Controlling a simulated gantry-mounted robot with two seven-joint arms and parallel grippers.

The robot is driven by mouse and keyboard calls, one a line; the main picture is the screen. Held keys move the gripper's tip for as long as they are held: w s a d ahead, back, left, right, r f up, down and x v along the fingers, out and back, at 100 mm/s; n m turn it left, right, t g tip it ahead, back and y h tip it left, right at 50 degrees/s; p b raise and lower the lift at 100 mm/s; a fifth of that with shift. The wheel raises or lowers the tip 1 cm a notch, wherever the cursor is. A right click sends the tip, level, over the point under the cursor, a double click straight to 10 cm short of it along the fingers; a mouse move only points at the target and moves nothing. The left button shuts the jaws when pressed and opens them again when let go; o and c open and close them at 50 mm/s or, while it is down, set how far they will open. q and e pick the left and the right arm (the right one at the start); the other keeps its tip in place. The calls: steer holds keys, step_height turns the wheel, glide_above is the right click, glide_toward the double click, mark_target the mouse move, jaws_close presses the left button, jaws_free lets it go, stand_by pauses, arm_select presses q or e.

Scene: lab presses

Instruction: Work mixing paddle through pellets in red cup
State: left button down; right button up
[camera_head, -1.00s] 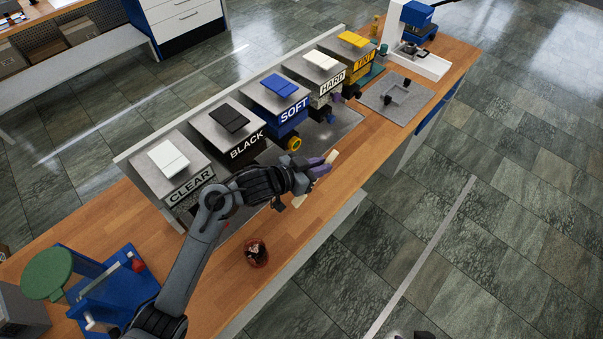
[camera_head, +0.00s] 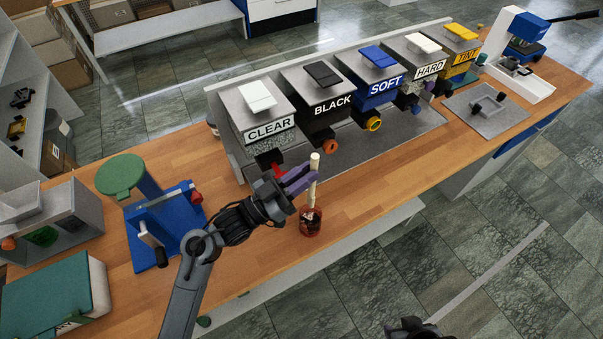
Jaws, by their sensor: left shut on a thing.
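The red cup (camera_head: 311,229) stands on the wooden bench near its front edge, with dark and pale contents showing inside. The mixing paddle (camera_head: 315,164) is a pale stick held nearly upright. Its lower end reaches into the cup's mouth; how deep it sits among the pellets I cannot tell. My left gripper (camera_head: 306,182), with purple fingers, is shut on the paddle's upper part, above the cup. Part of my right gripper (camera_head: 410,328) shows dark at the bottom edge, away from the bench; its jaws cannot be made out.
Dispensers labelled CLEAR (camera_head: 268,131), BLACK, SOFT, HARD and TINT line the back of the bench. A blue press with a green round top (camera_head: 121,172) stands left of the arm. A grey mat (camera_head: 487,121) and a blue-and-white press (camera_head: 529,30) are at the right. Bare wood lies right of the cup.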

mark_target(309, 198)
arm_select(q)
steer(key=shift+s+f+h, duration=0.1)
steer(key=shift+h, duration=0.2)
stand_by(0.4)
steer(key=shift+f+b, duration=4.25)
steer(key=shift+f, duration=2.5)
steer(key=shift+a, duration=0.1)
steer(key=shift+w+d+r+p, duration=0.1)
steer(key=shift+d+r+p, duration=0.1)
steer(key=shift+r+p, duration=0.55)
steer(key=shift+w+d+r+p, duration=0.1)
steer(key=shift+d+r+p, duration=0.05)
steer(key=shift+r+p, duration=0.55)
steer(key=shift+f, duration=0.1)
